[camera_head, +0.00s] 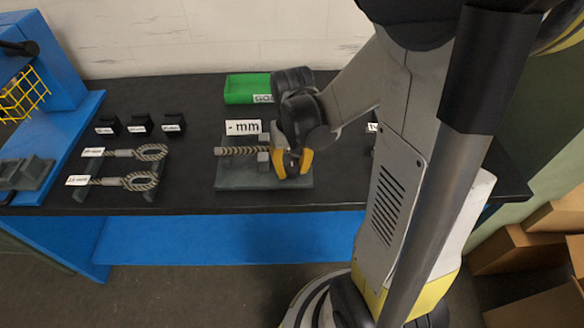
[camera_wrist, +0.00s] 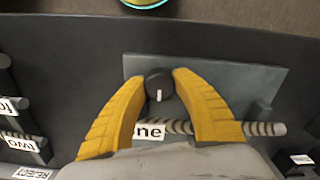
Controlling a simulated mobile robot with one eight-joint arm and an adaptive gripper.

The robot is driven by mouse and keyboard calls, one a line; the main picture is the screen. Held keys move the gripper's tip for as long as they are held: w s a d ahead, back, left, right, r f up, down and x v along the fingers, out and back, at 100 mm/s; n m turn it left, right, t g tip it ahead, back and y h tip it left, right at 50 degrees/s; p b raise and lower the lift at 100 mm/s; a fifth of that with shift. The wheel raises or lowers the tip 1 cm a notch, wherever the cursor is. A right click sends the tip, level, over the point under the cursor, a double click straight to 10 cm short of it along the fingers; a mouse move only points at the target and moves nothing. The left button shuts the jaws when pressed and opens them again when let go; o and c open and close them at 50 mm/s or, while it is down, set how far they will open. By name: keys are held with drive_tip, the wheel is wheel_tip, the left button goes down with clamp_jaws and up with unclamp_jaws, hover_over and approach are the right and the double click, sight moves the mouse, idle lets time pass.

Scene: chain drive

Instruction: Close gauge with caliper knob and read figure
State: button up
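The gauge (camera_head: 236,181) is a grey plate on the dark bench, with a striped, rope-like piece (camera_head: 237,150) lying across its blocks. It also shows in the wrist view (camera_wrist: 240,78). A sign (camera_head: 243,127) behind it reads "- mm", with no figure. The caliper knob (camera_wrist: 159,84) is round and black with a white mark. In the wrist view my gripper's yellow fingers (camera_wrist: 160,76) flank the knob closely on both sides, with little or no gap. A label ending in "ne" (camera_wrist: 150,132) is partly covered.
Two looped rope pieces (camera_head: 140,181) with tags lie on a rack at left. Several small black labelled blocks (camera_head: 140,124) stand behind them. A green tray (camera_head: 248,88) is at the back. A blue stand with a yellow basket (camera_head: 22,95) is far left. Cardboard boxes (camera_head: 520,245) stand at right.

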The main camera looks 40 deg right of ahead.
drive_tip(key=shift+m, duration=0.4)
drive_tip(key=m, duration=0.8)
drive_tip(key=shift+m, duration=0.3)
drive_tip(key=m, duration=0.5)
drive_tip(key=shift+s+m, duration=0.1)
drive_tip(key=shift+m, duration=2.4)
